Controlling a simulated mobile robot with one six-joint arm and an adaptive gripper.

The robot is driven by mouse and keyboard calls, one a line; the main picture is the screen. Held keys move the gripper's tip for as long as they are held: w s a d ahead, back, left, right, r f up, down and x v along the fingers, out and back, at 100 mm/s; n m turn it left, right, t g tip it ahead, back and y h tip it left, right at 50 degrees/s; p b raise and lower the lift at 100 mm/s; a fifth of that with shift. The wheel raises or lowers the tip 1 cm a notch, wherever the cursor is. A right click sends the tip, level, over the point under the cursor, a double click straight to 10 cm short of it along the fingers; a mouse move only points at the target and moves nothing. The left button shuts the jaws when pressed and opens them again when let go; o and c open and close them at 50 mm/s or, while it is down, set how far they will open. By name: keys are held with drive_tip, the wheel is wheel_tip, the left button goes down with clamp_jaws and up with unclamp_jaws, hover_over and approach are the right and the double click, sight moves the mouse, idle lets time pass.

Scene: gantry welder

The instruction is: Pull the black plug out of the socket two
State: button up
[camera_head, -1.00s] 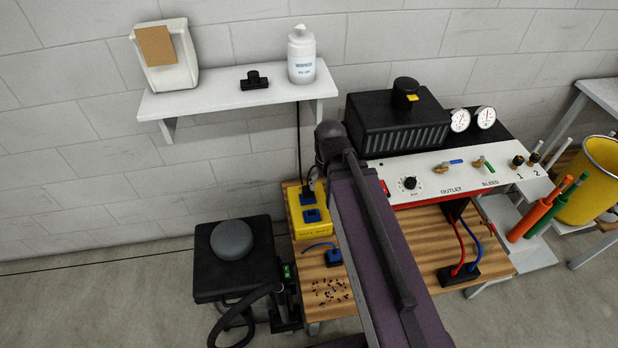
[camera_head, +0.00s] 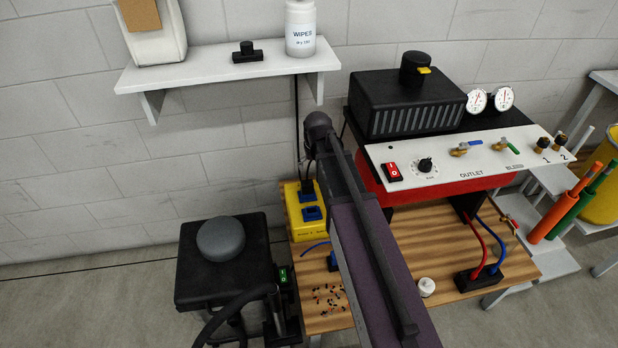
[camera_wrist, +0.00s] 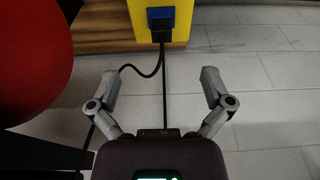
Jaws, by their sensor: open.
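A yellow socket block (camera_head: 294,222) with blue sockets stands on the back left of the wooden bench. A black plug (camera_head: 307,187) sits in its rear blue socket; a lower blue socket (camera_head: 312,213) shows no plug. In the wrist view the black plug (camera_wrist: 160,31) is in a blue socket (camera_wrist: 160,13) on the yellow block, with black cable trailing from it. My gripper (camera_wrist: 160,78) is open and empty, its fingers spread on either side of the cable, apart from the plug. In the head view my arm hides the gripper. I cannot read socket numbers.
A red-sided control unit (camera_head: 440,160) stands right of my arm; its red side (camera_wrist: 35,55) is close beside the left finger in the wrist view. A wall shelf (camera_head: 215,68) is above. A blue plug (camera_head: 333,262) and small scattered parts (camera_head: 330,298) lie in front of the block.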

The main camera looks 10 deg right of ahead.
drive_tip(key=t+b, duration=0.1)
drive_tip(key=b, duration=0.6)
approach(307, 182)
drive_tip(key=shift+r, duration=0.9)
drive_tip(key=shift+f, duration=0.1)
drive_tip(key=b+x, duration=1.3)
drive_tip(key=shift+f, duration=0.2)
drive_tip(key=shift+w, duration=0.1)
drive_tip(key=c, duration=1.2)
drive_tip(key=shift+r+p, duration=2.85)
drive_tip(key=shift+r, duration=0.05)
